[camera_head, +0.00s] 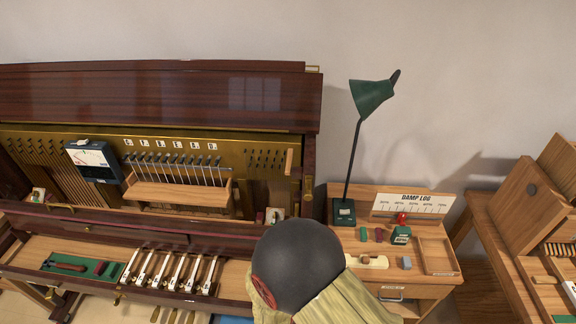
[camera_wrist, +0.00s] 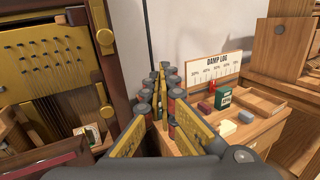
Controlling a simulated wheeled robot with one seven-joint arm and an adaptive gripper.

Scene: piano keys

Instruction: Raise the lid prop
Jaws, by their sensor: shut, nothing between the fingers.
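The piano's dark mahogany lid (camera_head: 160,98) lies along the top of the open case in the head view. A short pale wooden bar (camera_head: 289,161), possibly the lid prop, stands upright at the case's right end. In the head view my arm hides the fingertips.
A wooden side table (camera_head: 440,282) right of the piano holds a green lamp (camera_head: 371,97), a damp log card (camera_head: 414,203) and small blocks. A gauge (camera_head: 92,158) and a row of hammers stand inside the case. The wall behind is bare.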

